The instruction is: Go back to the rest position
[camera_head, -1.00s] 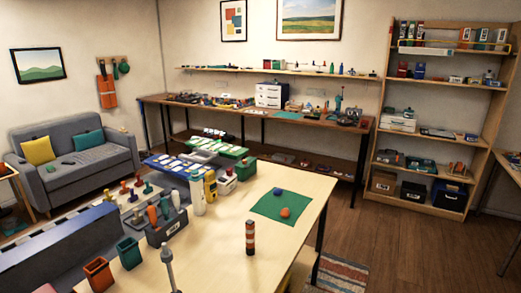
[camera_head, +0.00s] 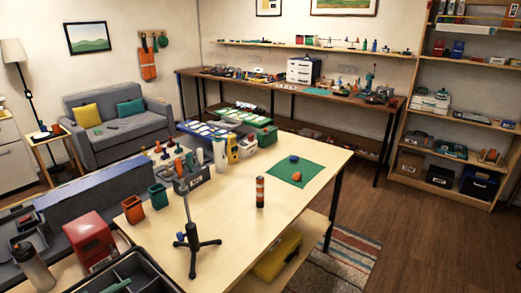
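Neither of my grippers shows in the head view, and no part of my arms can be made out. The light wood worktable (camera_head: 235,215) fills the middle of the view. On it lies a green mat (camera_head: 285,178) with a blue piece (camera_head: 294,158) and an orange piece (camera_head: 297,176). An orange and dark striped cylinder (camera_head: 260,191) stands upright in front of the mat. A dark tripod stand (camera_head: 194,248) with a thin pole stands near the table's front.
Orange (camera_head: 133,209) and green (camera_head: 158,196) cups and a red box (camera_head: 89,241) stand at the left. A grey tray (camera_head: 128,275) is at the bottom. A yellow bin (camera_head: 277,256) sits below the tabletop. Bare wooden floor (camera_head: 410,240) lies to the right.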

